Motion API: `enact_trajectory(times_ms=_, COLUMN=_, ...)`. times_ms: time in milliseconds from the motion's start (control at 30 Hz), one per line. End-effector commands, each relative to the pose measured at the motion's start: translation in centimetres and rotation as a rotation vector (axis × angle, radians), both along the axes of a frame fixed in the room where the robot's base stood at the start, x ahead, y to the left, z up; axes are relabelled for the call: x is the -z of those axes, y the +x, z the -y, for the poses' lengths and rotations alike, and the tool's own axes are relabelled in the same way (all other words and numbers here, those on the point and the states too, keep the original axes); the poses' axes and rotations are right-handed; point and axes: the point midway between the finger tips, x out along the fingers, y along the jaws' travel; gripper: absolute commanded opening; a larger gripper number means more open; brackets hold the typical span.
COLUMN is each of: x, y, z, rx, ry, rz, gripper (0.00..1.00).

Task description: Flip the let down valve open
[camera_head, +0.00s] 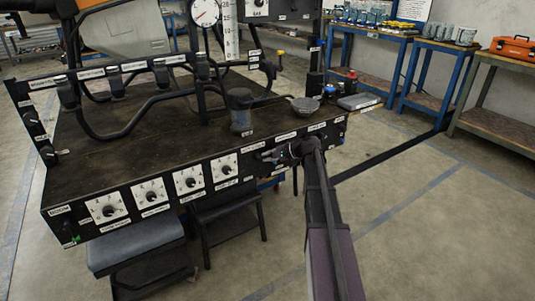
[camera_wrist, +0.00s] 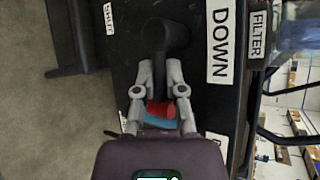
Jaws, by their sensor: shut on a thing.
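The let down valve (camera_wrist: 168,34) is a black round hub with a lever on the dark front panel, beside a large label whose word DOWN (camera_wrist: 221,42) can be read. The lever (camera_wrist: 159,88) runs from the hub back between the fingers of my gripper (camera_wrist: 159,72). The grey fingers are shut on the lever, one on each side. A red piece (camera_wrist: 160,109) and a blue piece (camera_wrist: 160,124) show between the finger bases. A SHUT label (camera_wrist: 108,18) is at the upper left. In the head view my gripper (camera_head: 272,156) is at the panel's right part; the valve is hard to make out there.
The bench (camera_head: 110,165) has dials (camera_head: 189,179) along its front, left of my gripper. A stool (camera_head: 135,246) is below. Open floor (camera_head: 430,220) lies to the right.

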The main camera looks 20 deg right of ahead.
Motion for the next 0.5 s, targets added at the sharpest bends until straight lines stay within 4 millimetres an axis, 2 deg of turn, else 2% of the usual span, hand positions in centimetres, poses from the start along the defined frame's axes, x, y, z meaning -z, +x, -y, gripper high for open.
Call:
enact_trajectory(times_ms=433, x=-0.18, y=0.05, z=-0.04, rx=-0.001, ry=-0.051, rz=0.010, gripper=0.00)
enact_trajectory(times_ms=467, x=-0.18, y=0.05, z=-0.04, rx=-0.001, ry=-0.051, rz=0.010, gripper=0.17)
enact_trajectory(times_ms=500, x=-0.18, y=0.05, z=-0.04, rx=-0.001, ry=-0.051, rz=0.010, gripper=0.29)
